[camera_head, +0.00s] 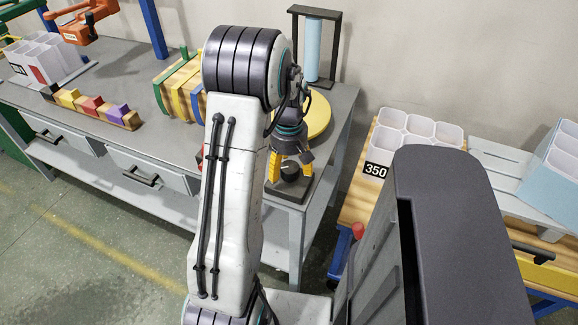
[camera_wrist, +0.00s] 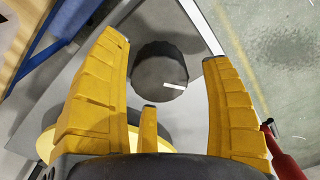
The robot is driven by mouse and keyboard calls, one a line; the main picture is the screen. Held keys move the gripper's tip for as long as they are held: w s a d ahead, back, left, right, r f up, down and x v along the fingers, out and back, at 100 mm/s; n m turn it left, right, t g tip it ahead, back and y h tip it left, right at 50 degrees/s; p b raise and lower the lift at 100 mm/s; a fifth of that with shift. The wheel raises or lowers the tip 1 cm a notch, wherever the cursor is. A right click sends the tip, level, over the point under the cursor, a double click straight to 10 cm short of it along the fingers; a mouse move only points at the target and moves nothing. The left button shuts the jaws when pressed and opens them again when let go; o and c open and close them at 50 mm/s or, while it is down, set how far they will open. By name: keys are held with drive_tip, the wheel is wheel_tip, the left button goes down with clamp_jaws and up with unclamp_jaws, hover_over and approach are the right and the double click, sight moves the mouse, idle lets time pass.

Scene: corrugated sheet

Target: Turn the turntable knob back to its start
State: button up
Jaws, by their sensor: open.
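The dark round knob (camera_wrist: 158,70) sits on a grey plate in the wrist view, with a short white mark near its edge, pointing right. It also shows in the head view (camera_head: 290,172) on a dark base at the table's front right corner. The yellow turntable disc (camera_head: 319,117) is behind it, partly hidden by my arm; its edge shows in the wrist view (camera_wrist: 48,143). Gaps show between the knob and both fingers; no contact is visible.
A light-blue cylinder in a dark frame (camera_head: 313,48) stands behind the disc. Colored blocks (camera_head: 92,107) and wooden pieces (camera_head: 180,88) are on the grey table. White bins (camera_head: 405,130) stand right.

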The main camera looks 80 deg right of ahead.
sight(289, 166)
wheel_tip(289, 166, up, 12)
idle(0.9)
